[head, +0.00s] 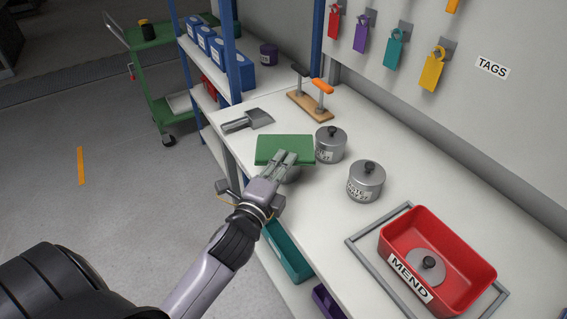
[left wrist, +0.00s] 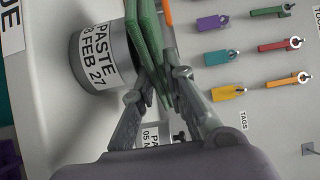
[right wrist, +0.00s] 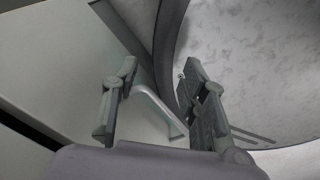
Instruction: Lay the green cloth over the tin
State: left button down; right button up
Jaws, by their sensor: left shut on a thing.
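The green cloth (head: 285,147) is a folded flat piece at the near edge of the bench. My left gripper (head: 287,156) is shut on its near edge, and the cloth also shows between the fingers in the left wrist view (left wrist: 151,45). A grey tin (head: 293,174) shows partly below the cloth; the cloth and gripper hide its top. In the left wrist view a tin labelled PASTE, FEB 27 (left wrist: 92,58) is close beside the cloth; I cannot tell whether they touch. My right gripper (right wrist: 159,68) is open and empty in the right wrist view.
Two lidded tins (head: 331,146) (head: 367,182) stand right of the cloth. A red MEND bin (head: 470,262) holds a loose lid (head: 427,266). A scoop (head: 250,119) and a wooden stand (head: 309,105) lie behind. Tags (head: 395,50) hang on the wall.

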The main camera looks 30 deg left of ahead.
pick_arm(q)
jog(key=c, duration=1.7)
grip_release()
jog(key=shift+o, duration=0.8)
jog(key=shift+f, duration=0.15)
jog(key=o, duration=0.5)
jog(key=shift+c, duration=0.2)
jog(key=shift+s, duration=0.1)
jog(key=shift+s, duration=1.3)
jog(key=s, duration=0.6)
jog(key=shift+d+b, duration=0.3)
jog(key=shift+b, duration=0.05)
jog(key=shift+s, duration=0.1)
